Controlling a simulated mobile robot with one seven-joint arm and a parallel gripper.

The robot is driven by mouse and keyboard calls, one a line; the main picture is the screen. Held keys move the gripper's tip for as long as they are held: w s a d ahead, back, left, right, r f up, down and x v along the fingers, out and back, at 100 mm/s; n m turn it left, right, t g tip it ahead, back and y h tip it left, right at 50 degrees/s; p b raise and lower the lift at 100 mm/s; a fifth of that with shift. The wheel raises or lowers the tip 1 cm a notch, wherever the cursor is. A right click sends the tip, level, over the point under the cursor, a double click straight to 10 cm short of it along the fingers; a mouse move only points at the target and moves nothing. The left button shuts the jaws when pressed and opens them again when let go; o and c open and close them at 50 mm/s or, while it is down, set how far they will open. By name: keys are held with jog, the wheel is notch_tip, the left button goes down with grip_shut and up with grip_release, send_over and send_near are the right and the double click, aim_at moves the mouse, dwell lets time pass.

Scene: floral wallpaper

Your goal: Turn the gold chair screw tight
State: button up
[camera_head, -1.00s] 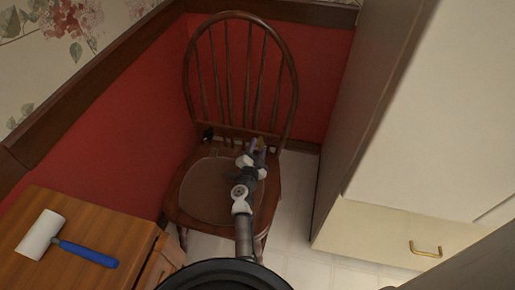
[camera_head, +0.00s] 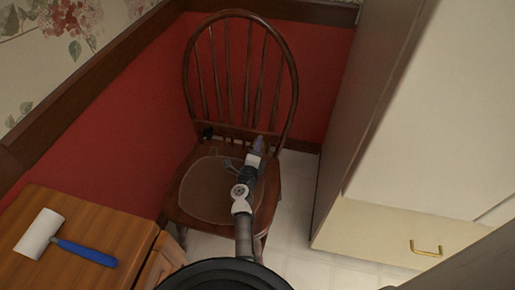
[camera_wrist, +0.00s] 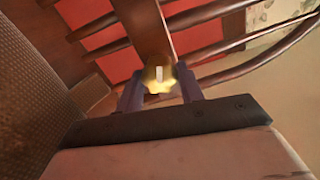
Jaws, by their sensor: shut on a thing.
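The wooden chair (camera_head: 228,118) stands in the corner with its round spindled back against the red wall. The gold chair screw (camera_wrist: 158,76) shows in the wrist view at the base of the chair's back, between my two fingers. My gripper (camera_wrist: 160,92) is shut on it, one finger on each side. In the head view my gripper (camera_head: 258,146) is at the right rear of the seat, and the gold screw is hidden there. A black knob-like piece (camera_head: 207,133) sits at the left rear of the chair.
A wooden table (camera_head: 95,225) at the lower left holds a lint roller (camera_head: 60,240) with a blue handle. A pale cabinet (camera_head: 420,130) with a brass handle (camera_head: 426,249) stands close on the right. A strip of tiled floor (camera_head: 297,215) is free between chair and cabinet.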

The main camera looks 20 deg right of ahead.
jog(key=shift+f+m+b, duration=0.1)
jog(key=shift+m+b, duration=0.6)
jog(key=shift+m, duration=2.8)
jog(key=o, duration=1)
jog(key=shift+s, duration=0.1)
